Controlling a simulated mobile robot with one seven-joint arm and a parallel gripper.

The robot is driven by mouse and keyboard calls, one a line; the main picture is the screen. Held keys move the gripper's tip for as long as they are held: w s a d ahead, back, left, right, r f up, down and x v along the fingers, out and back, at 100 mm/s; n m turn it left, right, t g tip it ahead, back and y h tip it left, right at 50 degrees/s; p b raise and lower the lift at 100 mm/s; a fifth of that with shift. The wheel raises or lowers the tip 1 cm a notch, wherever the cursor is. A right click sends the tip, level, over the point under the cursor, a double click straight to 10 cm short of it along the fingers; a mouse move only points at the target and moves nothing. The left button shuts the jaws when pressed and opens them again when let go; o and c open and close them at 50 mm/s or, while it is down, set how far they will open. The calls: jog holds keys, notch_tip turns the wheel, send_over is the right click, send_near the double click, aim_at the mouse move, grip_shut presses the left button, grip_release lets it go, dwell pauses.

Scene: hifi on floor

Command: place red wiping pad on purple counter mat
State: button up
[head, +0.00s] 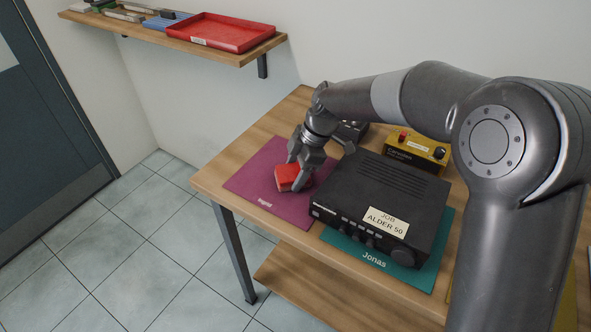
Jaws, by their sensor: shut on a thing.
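A red wiping pad (288,178) is held between the fingers of my gripper (296,176) in the head view. The purple counter mat (249,184), labelled "Ingrid", lies at the left end of the wooden table. The gripper and pad are over the middle of this mat. I cannot tell whether the pad touches the mat or is slightly above it. The far part of the mat is partly hidden by my gripper.
A black hi-fi unit (385,193) with a note stands on a teal mat (384,269) labelled "Jonas", close right of the gripper. A yellow device (417,151) stands behind. A wall shelf (200,48) holds a red tray (222,32). The purple mat's left part is clear.

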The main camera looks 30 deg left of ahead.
jog(key=o, duration=1)
jog(key=shift+f, duration=0.1)
jog(key=v, duration=1.2)
